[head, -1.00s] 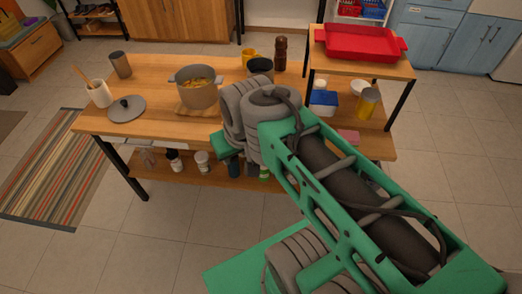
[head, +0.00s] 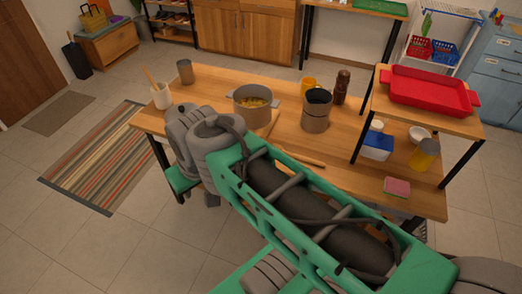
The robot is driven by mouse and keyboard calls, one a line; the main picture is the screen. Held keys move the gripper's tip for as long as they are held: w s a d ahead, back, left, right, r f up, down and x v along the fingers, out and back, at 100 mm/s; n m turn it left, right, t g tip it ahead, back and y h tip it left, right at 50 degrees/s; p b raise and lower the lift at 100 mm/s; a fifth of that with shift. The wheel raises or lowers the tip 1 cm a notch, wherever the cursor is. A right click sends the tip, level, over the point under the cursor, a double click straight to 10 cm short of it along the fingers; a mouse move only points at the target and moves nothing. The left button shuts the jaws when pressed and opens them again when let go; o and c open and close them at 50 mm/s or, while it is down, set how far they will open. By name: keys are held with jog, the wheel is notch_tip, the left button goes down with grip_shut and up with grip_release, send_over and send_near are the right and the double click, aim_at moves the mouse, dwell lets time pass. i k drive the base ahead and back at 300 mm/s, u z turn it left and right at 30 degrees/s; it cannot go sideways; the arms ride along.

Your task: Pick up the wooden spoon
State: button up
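A long, thin wooden utensil that looks like the wooden spoon (head: 303,159) lies on the wooden table (head: 350,150), right of my arm's raised joint; part of it is hidden behind my green arm link. Another wooden handle (head: 149,75) sticks up from a white crock (head: 162,96) at the table's left end; its lower end is hidden inside. My arm bends over the table's front edge, and its far part drops behind the grey joint. My gripper cannot be made out, so whether it holds anything is not shown.
A pot of yellow food (head: 252,104) stands mid-table, with a tall grey pot (head: 316,110), yellow cup (head: 308,84) and pepper mill (head: 342,87) to its right. A raised shelf with a red tray (head: 430,92) stands at the right. A pink sponge (head: 397,187) lies near the front right.

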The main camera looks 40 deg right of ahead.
aim_at(310, 161)
jog(key=u, duration=0.1)
jog(key=i, duration=0.95)
jog(key=z, duration=0.65)
